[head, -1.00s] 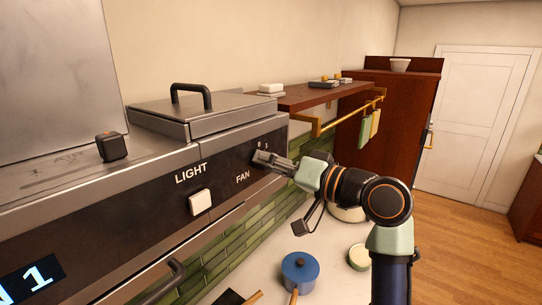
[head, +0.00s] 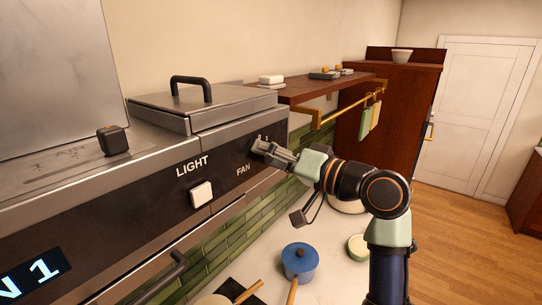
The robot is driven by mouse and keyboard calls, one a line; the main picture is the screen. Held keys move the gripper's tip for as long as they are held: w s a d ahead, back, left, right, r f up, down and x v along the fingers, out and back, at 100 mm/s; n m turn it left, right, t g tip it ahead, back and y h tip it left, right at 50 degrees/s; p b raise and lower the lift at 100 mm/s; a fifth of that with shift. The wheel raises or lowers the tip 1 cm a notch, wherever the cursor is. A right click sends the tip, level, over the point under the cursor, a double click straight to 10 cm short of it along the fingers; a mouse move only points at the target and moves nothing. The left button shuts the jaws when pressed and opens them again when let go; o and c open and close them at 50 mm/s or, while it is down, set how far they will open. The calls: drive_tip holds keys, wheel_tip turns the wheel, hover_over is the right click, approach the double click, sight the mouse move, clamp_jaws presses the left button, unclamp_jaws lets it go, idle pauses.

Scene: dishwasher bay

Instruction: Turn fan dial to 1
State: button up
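The fan dial's place is to the right of the FAN label (head: 243,170) on the dark front panel (head: 228,153). The dial itself is hidden behind my gripper (head: 258,147). The gripper's fingertips are up against the panel there, just below small numerals, of which a 1 can be made out. I cannot tell whether the fingers are closed on the dial. A white square light switch (head: 201,194) sits under the LIGHT label (head: 191,166), left of the gripper.
A display (head: 32,280) at lower left reads "N 1". A wooden shelf (head: 310,90) with a brass rail (head: 345,110) is behind the arm. Below are a blue pot (head: 300,262), wooden handles and a pale counter (head: 335,270). A dark handle (head: 165,277) juts out at lower left.

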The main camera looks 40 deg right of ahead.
drive_tip(key=s+d, duration=0.2)
drive_tip(key=s, duration=1)
idle(0.3)
